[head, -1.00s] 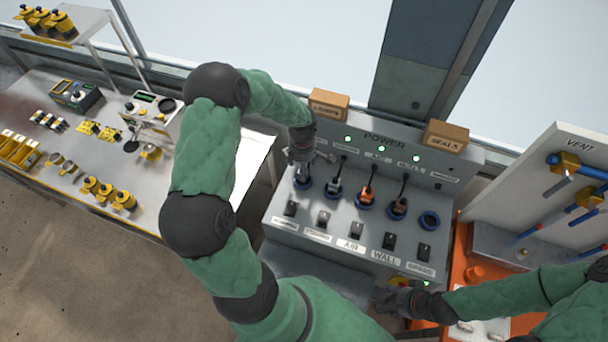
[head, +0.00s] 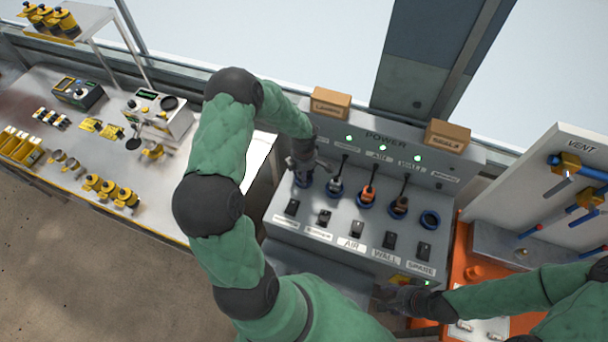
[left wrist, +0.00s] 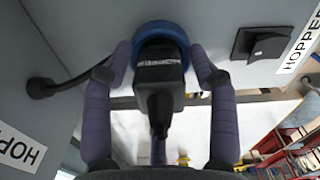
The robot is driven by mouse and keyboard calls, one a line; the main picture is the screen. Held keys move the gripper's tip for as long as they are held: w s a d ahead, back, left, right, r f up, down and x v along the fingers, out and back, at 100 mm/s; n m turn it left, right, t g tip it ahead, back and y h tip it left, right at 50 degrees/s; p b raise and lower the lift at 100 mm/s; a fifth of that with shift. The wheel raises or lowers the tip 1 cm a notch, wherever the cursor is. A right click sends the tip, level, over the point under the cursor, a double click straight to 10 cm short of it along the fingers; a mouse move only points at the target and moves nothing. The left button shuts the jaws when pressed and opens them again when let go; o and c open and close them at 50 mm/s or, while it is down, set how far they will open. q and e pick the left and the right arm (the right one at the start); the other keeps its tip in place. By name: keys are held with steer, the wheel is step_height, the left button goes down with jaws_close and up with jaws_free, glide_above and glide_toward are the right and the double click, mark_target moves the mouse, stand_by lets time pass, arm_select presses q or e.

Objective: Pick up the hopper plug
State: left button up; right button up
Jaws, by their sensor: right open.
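The hopper plug (left wrist: 158,75) is a black plug with a white label and a cable. In the left wrist view it sits in a blue ring socket (left wrist: 160,38) on the grey power panel. My left gripper (left wrist: 162,58) is open, with one finger on each side of the plug and its tips beside the ring. In the head view my left gripper (head: 306,168) is over the leftmost socket and hides most of the plug. My right gripper (head: 385,297) is open and empty by the panel's lower right edge.
Several other plugs, including an orange one (head: 369,192), stand in sockets to the right. The rightmost socket (head: 430,219) is empty. A row of black switches (head: 357,229) lies below. Boxes (head: 330,103) stand on top. A vent board (head: 548,190) is at right.

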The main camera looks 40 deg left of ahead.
arm_select(q)
jaws_close()
steer(key=shift+r, duration=0.1)
steer(key=shift+w+r, duration=0.1)
steer(key=shift+r, duration=0.4)
step_height(320, 180, up, 2)
steer(key=shift+r, duration=0.2)
steer(key=s+d+r+b, duration=0.2)
steer(key=s+d+r, duration=0.7)
steer(key=d, duration=0.1)
steer(key=shift+s+d+r, duration=0.15)
steer(key=shift+s+r, duration=0.1)
steer(key=shift+s, duration=0.15)
